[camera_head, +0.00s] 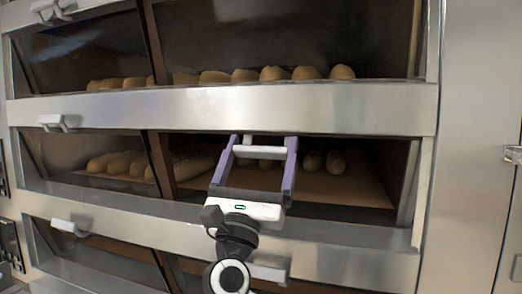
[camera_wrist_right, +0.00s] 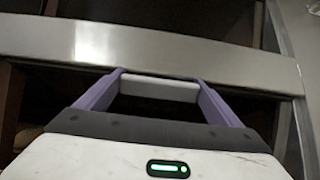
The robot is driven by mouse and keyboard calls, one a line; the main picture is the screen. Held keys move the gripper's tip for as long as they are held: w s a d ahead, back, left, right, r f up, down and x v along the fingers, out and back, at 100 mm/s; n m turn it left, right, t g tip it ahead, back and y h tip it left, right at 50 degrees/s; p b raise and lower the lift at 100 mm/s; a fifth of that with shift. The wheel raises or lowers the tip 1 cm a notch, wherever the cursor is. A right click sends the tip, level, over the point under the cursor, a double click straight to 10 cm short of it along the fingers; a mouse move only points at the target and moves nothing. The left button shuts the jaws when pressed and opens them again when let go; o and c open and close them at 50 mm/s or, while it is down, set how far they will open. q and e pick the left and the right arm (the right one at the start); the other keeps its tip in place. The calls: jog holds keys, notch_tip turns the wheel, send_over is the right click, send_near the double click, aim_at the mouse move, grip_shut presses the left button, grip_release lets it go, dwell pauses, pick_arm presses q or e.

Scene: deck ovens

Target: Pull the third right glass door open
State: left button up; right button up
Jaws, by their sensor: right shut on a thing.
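My right gripper (camera_head: 260,150) reaches up in front of the right bay of the middle oven deck in the head view. Its two purple fingers are shut on the pale bar handle (camera_head: 258,152), which spans between the fingertips. The handle also shows in the right wrist view (camera_wrist_right: 158,88), just below the steel band. The right glass door (camera_head: 340,190) of this deck is hard to make out. Loaves show clearly behind it, and I cannot tell the angle of its glass. My gripper's body hides part of the door's lower edge. My left gripper is out of view.
Steel bands (camera_head: 320,108) run above and below this deck. Bread loaves (camera_head: 120,163) lie in the bays. Another handle (camera_head: 268,270) sits just below my right wrist, and more handles (camera_head: 58,123) are at the left. A steel side panel (camera_head: 468,150) stands at the right.

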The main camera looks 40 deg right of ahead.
jog(key=r+g+y+p, duration=0.1)
jog(key=p, duration=0.3)
jog(key=shift+s+a+r, duration=0.1)
jog(key=shift+a+r, duration=0.05)
jog(key=shift+r, duration=0.05)
jog(key=shift+a+y+p, duration=0.1)
jog(key=shift+y+p, duration=0.5)
jog(key=shift+p, duration=0.55)
jog(key=shift+f, duration=0.2)
